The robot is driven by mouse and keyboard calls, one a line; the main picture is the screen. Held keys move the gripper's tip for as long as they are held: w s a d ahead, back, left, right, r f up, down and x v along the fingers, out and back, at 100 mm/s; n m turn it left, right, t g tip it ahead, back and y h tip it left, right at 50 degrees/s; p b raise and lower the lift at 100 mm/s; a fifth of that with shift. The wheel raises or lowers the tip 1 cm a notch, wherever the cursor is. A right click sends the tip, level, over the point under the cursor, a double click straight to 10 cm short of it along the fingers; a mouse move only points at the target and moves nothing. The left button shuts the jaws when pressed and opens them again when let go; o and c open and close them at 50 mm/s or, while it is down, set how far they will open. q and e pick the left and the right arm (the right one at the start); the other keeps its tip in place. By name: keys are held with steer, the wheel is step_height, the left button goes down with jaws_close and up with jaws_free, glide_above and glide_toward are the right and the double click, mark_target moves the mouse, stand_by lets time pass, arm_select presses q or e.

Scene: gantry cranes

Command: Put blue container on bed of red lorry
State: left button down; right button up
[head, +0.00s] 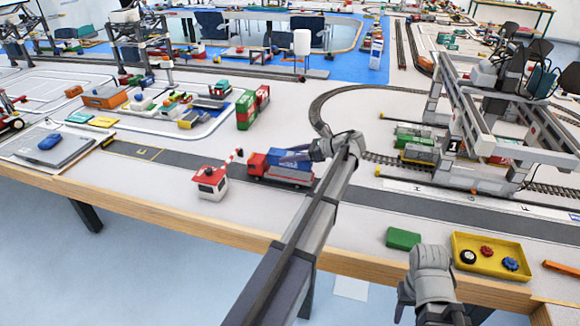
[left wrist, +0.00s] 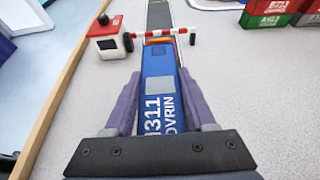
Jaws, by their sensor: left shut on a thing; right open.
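The blue container (head: 290,159) is over the grey bed of the red lorry (head: 257,163), just behind its cab. I cannot tell whether it rests on the bed or hangs slightly above it. My left gripper (head: 318,150) is shut on the container at its right end. In the left wrist view the blue container (left wrist: 160,95), with white lettering, lies between my purple fingers (left wrist: 160,112). The lorry is mostly hidden there. My right gripper (head: 425,298) is open and empty beyond the table's front edge, at the lower right.
A green block (head: 403,238) and a yellow tray (head: 463,265) lie near the front edge. A grey gantry crane (head: 480,130) stands at right. Green and red containers (head: 252,106) stand behind.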

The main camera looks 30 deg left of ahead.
arm_select(q)
step_height(320, 180, down, 4)
steer(key=b, duration=0.3)
steer(key=shift+r, duration=0.3)
steer(key=shift+c, duration=1.1)
jaws_free()
steer(key=shift+f, duration=0.2)
steer(key=shift+r, duration=0.1)
